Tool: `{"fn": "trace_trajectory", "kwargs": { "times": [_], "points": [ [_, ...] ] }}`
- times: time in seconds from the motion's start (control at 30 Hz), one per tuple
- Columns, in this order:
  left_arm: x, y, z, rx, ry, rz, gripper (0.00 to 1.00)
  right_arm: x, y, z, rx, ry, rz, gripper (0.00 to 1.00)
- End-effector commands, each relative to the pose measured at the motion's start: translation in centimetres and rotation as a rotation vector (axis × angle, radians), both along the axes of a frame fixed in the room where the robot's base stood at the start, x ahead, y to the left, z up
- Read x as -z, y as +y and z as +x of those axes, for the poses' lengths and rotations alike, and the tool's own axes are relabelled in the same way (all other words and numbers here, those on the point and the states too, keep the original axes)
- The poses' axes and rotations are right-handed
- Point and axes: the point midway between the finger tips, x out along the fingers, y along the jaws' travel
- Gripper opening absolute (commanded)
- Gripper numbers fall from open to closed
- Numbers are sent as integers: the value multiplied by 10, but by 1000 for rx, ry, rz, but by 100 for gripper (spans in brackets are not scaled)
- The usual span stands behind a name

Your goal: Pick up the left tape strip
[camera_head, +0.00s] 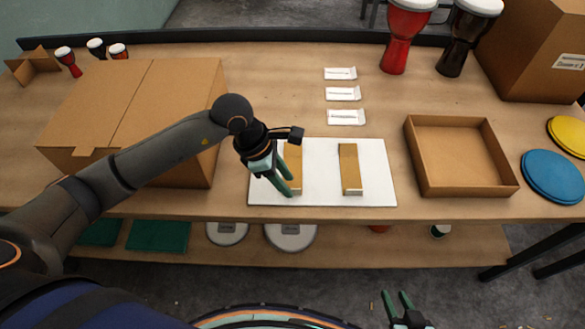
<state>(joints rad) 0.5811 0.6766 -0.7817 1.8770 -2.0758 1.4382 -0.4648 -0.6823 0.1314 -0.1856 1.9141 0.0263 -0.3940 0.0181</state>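Two tan tape strips lie on a white board. The left tape strip (296,155) is partly hidden behind my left gripper. The right tape strip (350,168) is fully visible. My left gripper (290,187) reaches down over the left strip, its two green fingers apart at the strip's near half. I cannot tell whether the fingers touch it; the strip still looks flat on the board. My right gripper (395,294) is open and empty at the bottom of the view, in front of the table and away from the board.
The white board (322,180) lies near the table's front edge. A large closed cardboard box (150,100) stands left, below my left arm. An open shallow cardboard tray (412,155) stands right. Several white packets (346,117) lie behind the board. Goblet drums (405,35) stand at the back.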

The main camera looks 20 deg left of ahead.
Motion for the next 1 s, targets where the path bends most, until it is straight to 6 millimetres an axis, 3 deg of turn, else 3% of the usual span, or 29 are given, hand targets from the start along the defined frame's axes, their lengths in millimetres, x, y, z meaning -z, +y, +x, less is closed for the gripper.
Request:
{"fn": "trace_trajectory", "kwargs": {
  "times": [0.2,0.43,0.77,1.0],
  "points": [
    [20,-8,2,0,1,0,40,-1,-1,1,1,-2,0,38],
    [21,-8,2,1,0,0,39,-2,-1,2,2,-3,-1,38],
    [20,-8,3,0,0,0,2,-2,-1,2,2,-3,-1,38],
    [20,-8,3,0,0,0,0,-2,-1,2,2,-3,-1,38]
  ]
}}
